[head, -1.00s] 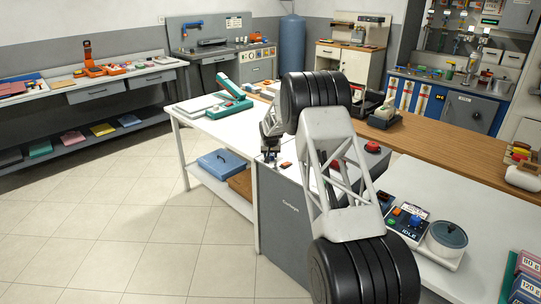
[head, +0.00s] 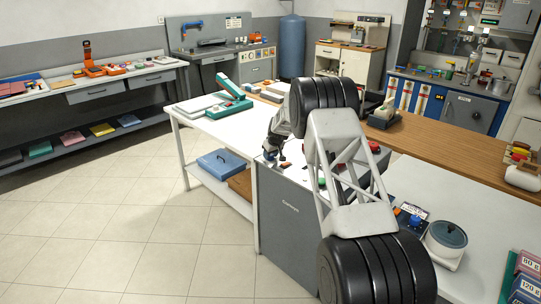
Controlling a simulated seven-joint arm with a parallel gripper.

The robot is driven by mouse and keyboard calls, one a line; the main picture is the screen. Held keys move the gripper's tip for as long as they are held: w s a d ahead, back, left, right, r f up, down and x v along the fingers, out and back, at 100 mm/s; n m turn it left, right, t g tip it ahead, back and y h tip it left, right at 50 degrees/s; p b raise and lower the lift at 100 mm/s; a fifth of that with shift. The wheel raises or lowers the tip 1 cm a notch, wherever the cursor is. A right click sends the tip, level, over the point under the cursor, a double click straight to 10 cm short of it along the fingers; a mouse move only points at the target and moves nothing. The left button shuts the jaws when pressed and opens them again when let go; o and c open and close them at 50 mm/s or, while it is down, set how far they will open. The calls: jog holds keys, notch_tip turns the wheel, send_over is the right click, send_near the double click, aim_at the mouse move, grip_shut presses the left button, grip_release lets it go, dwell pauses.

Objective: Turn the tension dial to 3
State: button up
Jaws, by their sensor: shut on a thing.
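My gripper (head: 270,155) is low over the near left corner of the white top of the grey conveyor cabinet (head: 285,225). Its fingers are shut at the cabinet top, on what appears to be the tension dial. The dial is too small and too covered by the fingers for me to make out its pointer or numbers. My wrist leans, with its upper part to the right of the fingertips. A small red-brown part (head: 286,165) lies on the cabinet top just right of the fingers.
My arm hides much of the cabinet top. A red button (head: 374,147) shows behind it. A panel with a blue knob (head: 415,221) and a grey lidded pot (head: 446,235) stand at right. The floor at left is clear.

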jog(key=shift+d+n+g+y, duration=0.1)
jog(key=shift+n+g+y, duration=0.25)
jog(key=shift+n, duration=0.85)
jog(key=shift+n+g+y, duration=0.25)
jog(key=shift+n+y, duration=0.1)
jog(key=shift+n, duration=0.85)
jog(key=o, duration=0.9)
jog(key=shift+r, duration=0.1)
jog(key=shift+v, duration=3.8)
